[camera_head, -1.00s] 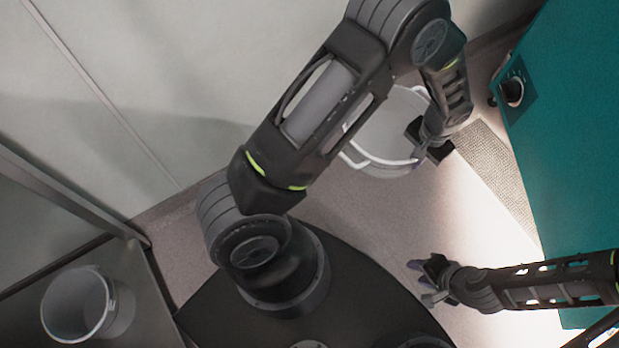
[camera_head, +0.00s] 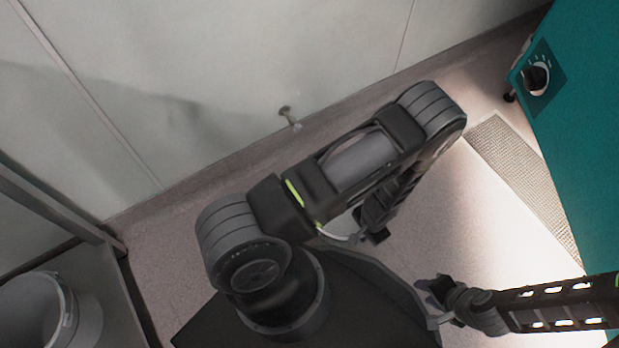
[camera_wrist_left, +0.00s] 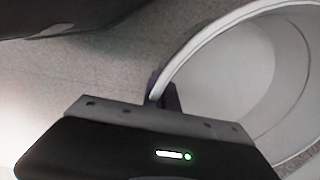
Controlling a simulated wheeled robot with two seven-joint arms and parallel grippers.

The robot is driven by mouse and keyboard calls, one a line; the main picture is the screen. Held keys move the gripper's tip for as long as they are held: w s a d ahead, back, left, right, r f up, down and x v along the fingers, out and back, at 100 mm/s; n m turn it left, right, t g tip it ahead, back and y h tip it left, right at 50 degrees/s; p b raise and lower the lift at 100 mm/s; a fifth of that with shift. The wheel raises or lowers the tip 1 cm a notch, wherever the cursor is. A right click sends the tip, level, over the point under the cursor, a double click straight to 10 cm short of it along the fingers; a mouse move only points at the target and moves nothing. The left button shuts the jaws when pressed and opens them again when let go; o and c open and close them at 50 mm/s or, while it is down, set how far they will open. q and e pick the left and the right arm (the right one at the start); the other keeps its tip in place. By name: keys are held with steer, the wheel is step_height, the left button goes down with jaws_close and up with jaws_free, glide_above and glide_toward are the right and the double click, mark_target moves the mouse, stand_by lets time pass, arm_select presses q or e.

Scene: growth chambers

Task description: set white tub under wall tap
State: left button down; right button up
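The wall tap (camera_head: 289,117) sticks out low on the pale wall, above the floor edge. My left gripper (camera_head: 374,237) is low over the floor, right of and nearer than the tap. In the left wrist view its fingers (camera_wrist_left: 164,95) are shut on the rim of the white tub (camera_wrist_left: 232,75), which looks empty inside. In the head view my left arm hides most of the tub; a sliver of it (camera_head: 342,227) shows beneath the arm. My right gripper (camera_head: 432,298) is open and empty at the lower right.
A teal cabinet (camera_head: 590,130) with a knob stands at the right, beside a floor grating (camera_head: 525,175). The floor along the wall beneath the tap is clear.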

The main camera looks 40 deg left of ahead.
arm_select(q)
steer(key=w+a+b, duration=0.1)
steer(key=w+a, duration=0.1)
steer(key=a, duration=0.4)
steer(key=w+a+b, duration=0.2)
steer(key=a, duration=0.4)
steer(key=w+a+b, duration=0.1)
steer(key=a+b, duration=0.1)
steer(key=a, duration=0.5)
steer(key=shift+w+f, duration=0.15)
steer(key=shift+w, duration=0.25)
steer(key=shift+d+f+b, duration=0.1)
steer(key=shift+f+b, duration=0.45)
steer(key=shift+f, duration=0.35)
step_height(320, 180, down, 5)
steer(key=b, duration=0.3)
steer(key=shift+r, duration=0.1)
steer(key=shift+f+b, duration=0.2)
steer(key=shift+b, duration=0.2)
steer(key=shift+a+r, duration=0.15)
steer(key=shift+a, duration=0.05)
